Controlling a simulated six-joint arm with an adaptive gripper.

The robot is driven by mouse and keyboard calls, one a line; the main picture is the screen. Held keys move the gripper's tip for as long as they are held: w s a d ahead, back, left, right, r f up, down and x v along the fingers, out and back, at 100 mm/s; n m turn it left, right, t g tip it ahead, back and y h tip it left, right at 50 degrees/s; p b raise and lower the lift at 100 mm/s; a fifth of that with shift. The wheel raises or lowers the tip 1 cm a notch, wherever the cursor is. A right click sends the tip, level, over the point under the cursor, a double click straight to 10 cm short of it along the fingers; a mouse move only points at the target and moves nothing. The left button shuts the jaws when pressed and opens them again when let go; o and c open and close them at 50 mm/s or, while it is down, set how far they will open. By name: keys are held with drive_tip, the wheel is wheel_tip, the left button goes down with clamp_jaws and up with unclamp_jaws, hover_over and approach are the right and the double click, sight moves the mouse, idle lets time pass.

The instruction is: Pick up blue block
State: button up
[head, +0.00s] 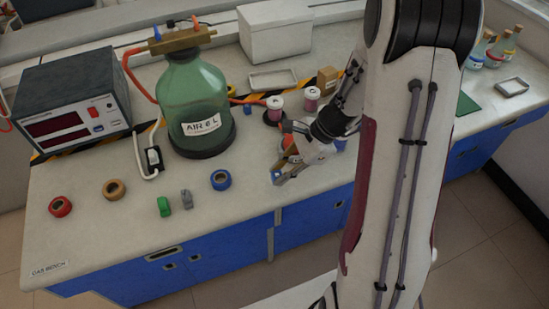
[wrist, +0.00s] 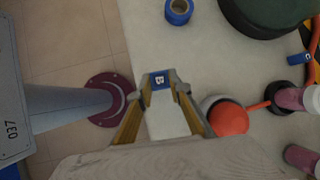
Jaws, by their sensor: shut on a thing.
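The blue block (wrist: 159,80) bears a white letter B and sits between my gripper's fingertips in the wrist view. My gripper (wrist: 162,82) is shut on it. In the head view my gripper (head: 277,178) is low near the front edge of the bench, with a small patch of the blue block (head: 276,176) showing at its tips. I cannot tell whether the block still touches the bench top.
A blue tape roll (head: 221,180) lies left of my gripper. An orange and white round thing (wrist: 230,118) is close beside the fingers. A green jug (head: 195,105) and pink-filled jars (head: 274,105) stand behind. The bench front edge (head: 240,216) is near.

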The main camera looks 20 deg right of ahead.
drive_tip(key=s, duration=0.8)
drive_tip(key=shift+s, duration=0.2)
drive_tip(key=shift+w, duration=0.1)
idle(0.6)
drive_tip(key=w+d+r+m+t+h, duration=0.1)
drive_tip(key=w+d+m, duration=0.2)
drive_tip(key=w+d, duration=0.1)
drive_tip(key=w+d+r+m+t+h, duration=0.1)
drive_tip(key=w+d+r+m, duration=0.1)
drive_tip(key=w, duration=0.4)
drive_tip(key=w+d+r+m+t+h, duration=0.1)
drive_tip(key=w+d+r+m, duration=0.1)
drive_tip(key=w+d+m, duration=0.2)
drive_tip(key=shift+w+d+r+m, duration=0.1)
drive_tip(key=shift+w+d+m, duration=0.3)
drive_tip(key=shift+w+d, duration=0.45)
drive_tip(key=w+d+r+m+h, duration=0.1)
drive_tip(key=w+d+r+m, duration=0.3)
drive_tip(key=w+d, duration=0.5)
drive_tip(key=w+d+r+m+t+h, duration=0.1)
drive_tip(key=w+d+r, duration=0.4)
drive_tip(key=w+d, duration=0.5)
drive_tip(key=w+m+h, duration=0.1)
drive_tip(key=w+m, duration=0.1)
drive_tip(key=w, duration=0.2)
drive_tip(key=shift+w+d+m+h, duration=0.25)
drive_tip(key=shift+w+m+h, duration=0.05)
drive_tip(key=shift+m, duration=0.1)
drive_tip(key=shift+f, duration=0.1)
